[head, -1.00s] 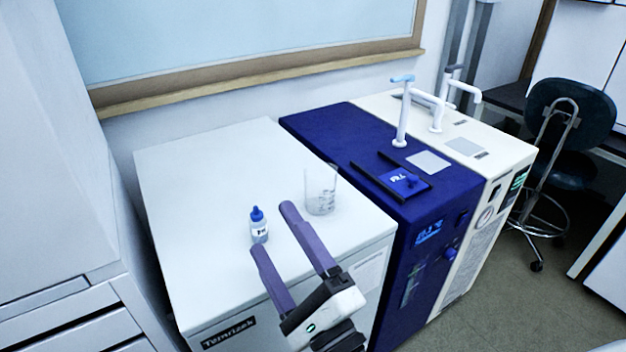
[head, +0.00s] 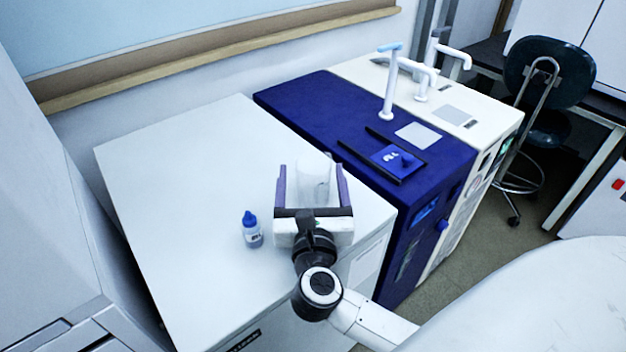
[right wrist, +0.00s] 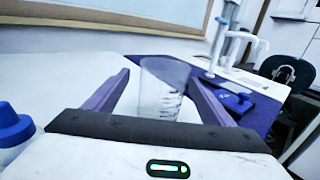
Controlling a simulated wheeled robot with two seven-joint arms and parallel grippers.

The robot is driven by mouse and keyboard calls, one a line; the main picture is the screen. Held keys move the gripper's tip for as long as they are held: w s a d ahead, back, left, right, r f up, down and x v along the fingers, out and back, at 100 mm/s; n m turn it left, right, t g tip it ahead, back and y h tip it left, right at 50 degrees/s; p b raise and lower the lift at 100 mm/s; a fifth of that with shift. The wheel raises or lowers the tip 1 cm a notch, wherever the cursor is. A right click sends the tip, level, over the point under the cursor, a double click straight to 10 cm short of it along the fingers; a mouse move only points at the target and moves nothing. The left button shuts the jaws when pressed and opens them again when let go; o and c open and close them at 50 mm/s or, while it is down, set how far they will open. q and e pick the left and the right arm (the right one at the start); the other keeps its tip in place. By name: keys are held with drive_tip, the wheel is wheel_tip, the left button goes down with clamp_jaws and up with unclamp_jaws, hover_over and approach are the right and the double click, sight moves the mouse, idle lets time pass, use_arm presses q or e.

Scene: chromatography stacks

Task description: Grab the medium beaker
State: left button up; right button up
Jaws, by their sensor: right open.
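The medium beaker (head: 315,172) is a clear glass beaker with dark graduation marks, standing upright on the white cabinet top (head: 190,190). My right gripper (head: 311,174) is open, its two purple fingers on either side of the beaker. In the right wrist view the beaker (right wrist: 163,88) shows between the fingers (right wrist: 160,90), with a gap visible on the left. The beaker's lower part is hidden behind the gripper body in the wrist view. My left gripper is not in view.
A small bottle with a blue cap (head: 252,230) stands just left of my right gripper; it also shows at the left edge of the wrist view (right wrist: 12,130). A blue machine (head: 350,125) with white taps (head: 389,85) adjoins the cabinet on the right. The cabinet's left and back top is clear.

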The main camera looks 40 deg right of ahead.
sight(313, 163)
drive_tip(key=p+x, duration=0.1)
drive_tip(key=x, duration=0.3)
drive_tip(key=shift+w+d, duration=0.25)
drive_tip(key=shift+d, duration=0.15)
drive_tip(key=c, duration=1.2)
